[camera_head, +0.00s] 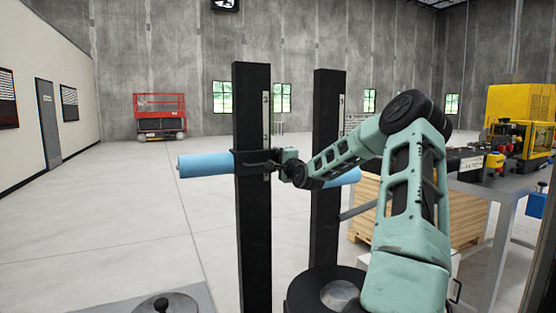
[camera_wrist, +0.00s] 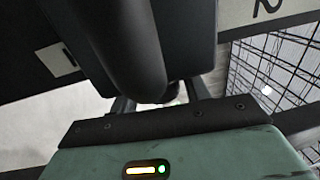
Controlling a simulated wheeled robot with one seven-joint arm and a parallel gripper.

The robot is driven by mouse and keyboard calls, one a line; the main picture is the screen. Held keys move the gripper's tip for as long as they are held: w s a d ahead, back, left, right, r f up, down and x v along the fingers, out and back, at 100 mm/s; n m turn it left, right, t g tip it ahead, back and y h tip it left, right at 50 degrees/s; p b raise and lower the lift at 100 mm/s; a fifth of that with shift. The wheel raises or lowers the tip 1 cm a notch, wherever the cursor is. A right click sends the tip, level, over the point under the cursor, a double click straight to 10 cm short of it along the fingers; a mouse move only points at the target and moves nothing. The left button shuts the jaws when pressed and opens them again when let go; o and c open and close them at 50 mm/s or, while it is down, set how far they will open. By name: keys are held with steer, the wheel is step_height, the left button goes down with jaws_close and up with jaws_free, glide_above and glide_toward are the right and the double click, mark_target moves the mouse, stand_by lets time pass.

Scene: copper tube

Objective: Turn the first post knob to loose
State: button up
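The first post (camera_head: 253,220) is a tall black upright left of centre in the head view, with a pale scale strip on its face. My gripper (camera_head: 268,162) is at this post, at the height of a blue tube (camera_head: 205,164). A dark clamp part shows there, but the knob cannot be made out clearly. In the wrist view, a dark rounded part (camera_wrist: 148,60) reaches down between the two fingers of my gripper (camera_wrist: 160,101). The fingers are apart around its end; whether they touch it is hidden.
A second black post (camera_head: 327,120) stands to the right, behind my arm. The blue tube's other end (camera_head: 346,177) shows beside it. A wooden crate (camera_head: 365,208) and a table (camera_head: 480,178) with a yellow machine (camera_head: 520,110) are at the right. The floor at left is clear.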

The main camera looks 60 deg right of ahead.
steer(key=c, duration=0.6)
steer(key=shift+f, duration=0.1)
steer(key=shift+b, duration=0.4)
steer(key=shift+f+b, duration=0.2)
steer(key=shift+b, duration=0.3)
steer(key=t+b, duration=0.1)
steer(key=b, duration=0.1)
steer(key=t+h+b, duration=0.1)
steer(key=b, duration=0.1)
steer(key=shift+f, duration=0.25)
steer(key=t+h+b, duration=0.2)
steer(key=t+b, duration=0.1)
steer(key=b, duration=0.4)
steer(key=shift+r, duration=0.1)
steer(key=shift+r+t+b, duration=0.2)
steer(key=shift+t+b, duration=0.4)
steer(key=shift+b, duration=0.55)
steer(key=shift+r+h, duration=0.1)
steer(key=shift+h, duration=0.2)
steer(key=shift+r+t+b, duration=0.15)
steer(key=shift+t+b, duration=0.15)
